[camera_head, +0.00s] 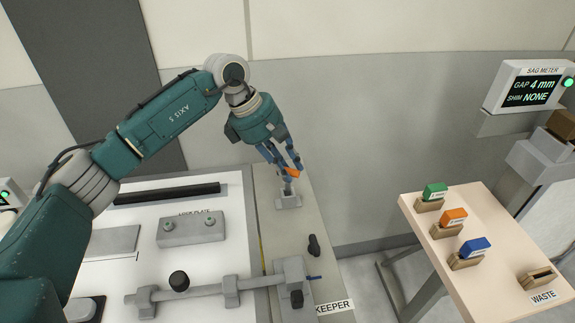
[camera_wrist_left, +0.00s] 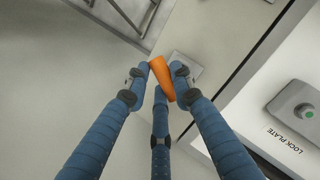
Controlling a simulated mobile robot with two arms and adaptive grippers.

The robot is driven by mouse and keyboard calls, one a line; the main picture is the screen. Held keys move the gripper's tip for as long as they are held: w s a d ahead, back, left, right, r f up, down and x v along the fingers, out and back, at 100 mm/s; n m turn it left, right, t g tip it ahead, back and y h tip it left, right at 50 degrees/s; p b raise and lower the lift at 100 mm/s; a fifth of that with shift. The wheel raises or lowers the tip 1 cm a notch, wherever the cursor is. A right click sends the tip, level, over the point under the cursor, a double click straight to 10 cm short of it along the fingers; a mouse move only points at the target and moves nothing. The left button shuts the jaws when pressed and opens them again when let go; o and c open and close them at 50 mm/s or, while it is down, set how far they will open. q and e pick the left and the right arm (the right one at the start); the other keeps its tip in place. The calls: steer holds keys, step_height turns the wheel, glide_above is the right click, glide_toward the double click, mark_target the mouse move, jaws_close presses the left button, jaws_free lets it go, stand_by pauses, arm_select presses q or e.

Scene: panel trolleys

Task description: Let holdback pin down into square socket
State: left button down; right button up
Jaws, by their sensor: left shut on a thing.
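My left gripper (camera_head: 287,168) is closed around an orange handle (camera_head: 293,173), which I take as the top of the holdback pin. The orange handle (camera_wrist_left: 162,78) also shows between the blue fingers (camera_wrist_left: 160,88) in the left wrist view. A short grey shank (camera_head: 289,187) shows below the handle, right over the grey square socket (camera_head: 289,202) on the keeper plate. Whether the shank's tip is inside the socket or just above it, I cannot tell. The socket (camera_wrist_left: 186,70) is partly hidden by the fingers in the left wrist view. My right gripper is out of view.
A lock plate (camera_head: 192,229) and a long bolt bar (camera_head: 200,290) with black knobs lie left and in front. A side table (camera_head: 490,215) at right carries green (camera_head: 435,191), orange (camera_head: 454,216) and blue (camera_head: 475,247) blocks. A sag meter (camera_head: 532,88) reads GAP 4 mm, SHIM NONE.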

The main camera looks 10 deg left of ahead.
arm_select(q)
steer(key=shift+f+b, duration=0.55)
steer(key=shift+f, duration=0.15)
steer(key=shift+f+b, duration=1.3)
steer(key=shift+f, duration=0.35)
steer(key=c, duration=1.4)
jaws_free()
steer(key=p+v, duration=0.3)
steer(key=v, duration=0.5)
steer(key=shift+p, duration=0.3)
